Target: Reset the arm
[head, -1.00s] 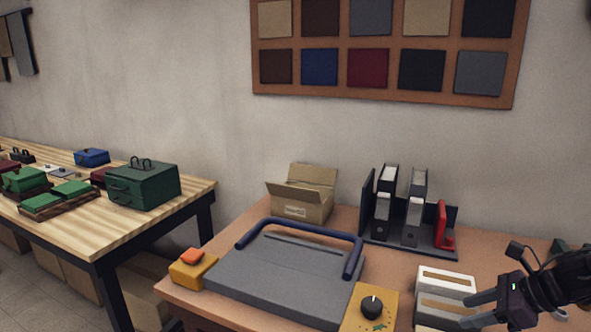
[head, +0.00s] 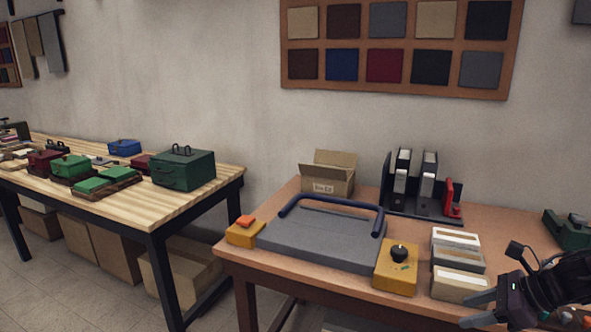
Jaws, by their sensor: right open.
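My right gripper (head: 482,309) shows at the lower right of the head view, with its arm coming in from the right edge. Its dark fingers point left, apart and with nothing between them. My left gripper is not in view.
The right table bears a grey press with a blue handle (head: 325,237), a yellow knob box (head: 396,268), an open carton (head: 328,178), a binder rack (head: 420,190) and a green device (head: 567,230). The left wooden table (head: 190,208) holds green boxes (head: 183,170).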

